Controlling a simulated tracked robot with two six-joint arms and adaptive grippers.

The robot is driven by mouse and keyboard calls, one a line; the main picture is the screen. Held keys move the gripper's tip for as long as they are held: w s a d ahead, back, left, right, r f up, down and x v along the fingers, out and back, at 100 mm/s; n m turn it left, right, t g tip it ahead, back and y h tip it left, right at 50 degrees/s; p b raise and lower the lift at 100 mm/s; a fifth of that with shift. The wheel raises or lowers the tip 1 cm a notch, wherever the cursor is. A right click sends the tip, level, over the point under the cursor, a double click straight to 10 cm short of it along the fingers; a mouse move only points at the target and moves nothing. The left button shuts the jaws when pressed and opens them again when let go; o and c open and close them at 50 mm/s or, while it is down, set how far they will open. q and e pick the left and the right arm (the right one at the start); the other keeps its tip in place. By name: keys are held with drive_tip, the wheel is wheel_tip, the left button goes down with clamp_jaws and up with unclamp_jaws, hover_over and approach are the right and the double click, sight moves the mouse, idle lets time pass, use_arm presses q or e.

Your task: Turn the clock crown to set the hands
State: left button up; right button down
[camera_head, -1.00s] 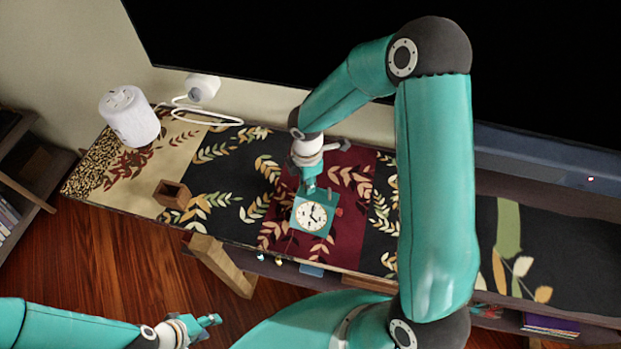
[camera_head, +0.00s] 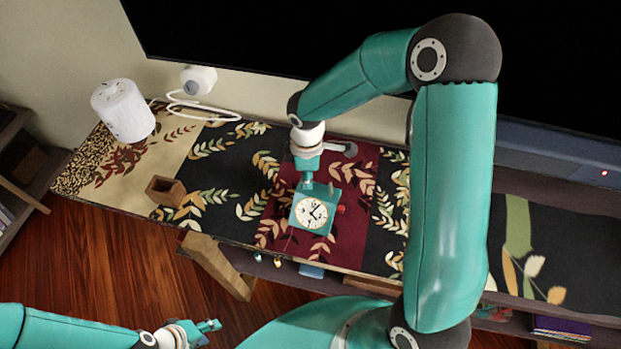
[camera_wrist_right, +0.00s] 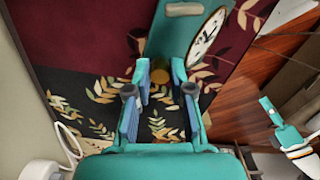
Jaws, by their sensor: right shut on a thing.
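The clock (camera_head: 329,219) is a teal box with a round white dial and dark hands, standing on the dark red part of the cloth. A small red piece (camera_head: 341,209) sticks out from its right side. My right gripper (camera_head: 307,187) reaches down to the clock's upper left. In the right wrist view, a brass-coloured knob (camera_wrist_right: 159,75) sits against the clock (camera_wrist_right: 178,38), between the fingertips of my right gripper (camera_wrist_right: 160,77), which is shut on it. My left gripper (camera_head: 211,326) is low at the left, away from the clock; its finger gap is unclear.
A white cylinder (camera_head: 123,111) and a white corded device (camera_head: 199,80) stand at the shelf's back left. A small open wooden box (camera_head: 166,190) sits left of the clock. A large dark screen (camera_head: 260,35) rises behind. Patterned cloth between box and clock is clear.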

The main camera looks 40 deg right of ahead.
drive_tip(key=m+b, duration=0.5)
drive_tip(key=m, duration=0.1)
drive_tip(key=shift+f+m, duration=0.15)
drive_tip(key=shift+m, duration=0.15)
drive_tip(key=m+b, duration=0.2)
drive_tip(key=m, duration=0.1)
drive_tip(key=shift+m+b, duration=0.6)
drive_tip(key=shift+m, duration=0.9)
drive_tip(key=c, duration=1)
unclamp_jaws()
drive_tip(key=shift+r, duration=0.3)
wheel_tip(320, 180, up, 12)
drive_tip(key=shift+f, duration=0.15)
